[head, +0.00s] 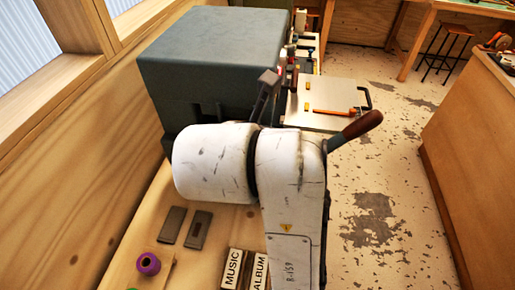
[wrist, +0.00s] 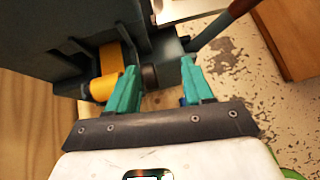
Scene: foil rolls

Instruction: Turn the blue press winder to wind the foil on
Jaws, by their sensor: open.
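The grey-blue press (head: 205,65) stands beyond my arm in the head view; its dark side (wrist: 60,45) fills the upper left of the wrist view. There, gold foil (wrist: 110,62) shows on the press, with a second gold part below it. My gripper (wrist: 159,68) is open, its two teal fingers apart and nothing clearly held between them. A short dark cylinder and a blue-grey block (wrist: 174,76) lie just beyond the gap. A small blue part (wrist: 183,101) shows by the right finger, mostly hidden; I cannot tell whether it is the winder. My arm hides the gripper in the head view.
A lever with a brown handle (head: 362,125) sticks out right of my arm; it also shows in the wrist view (wrist: 240,8). MUSIC and ALBUM blocks (head: 245,268), two grey bars and a purple spool (head: 148,264) lie nearby. Worn floor is open at right, before a wooden bench.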

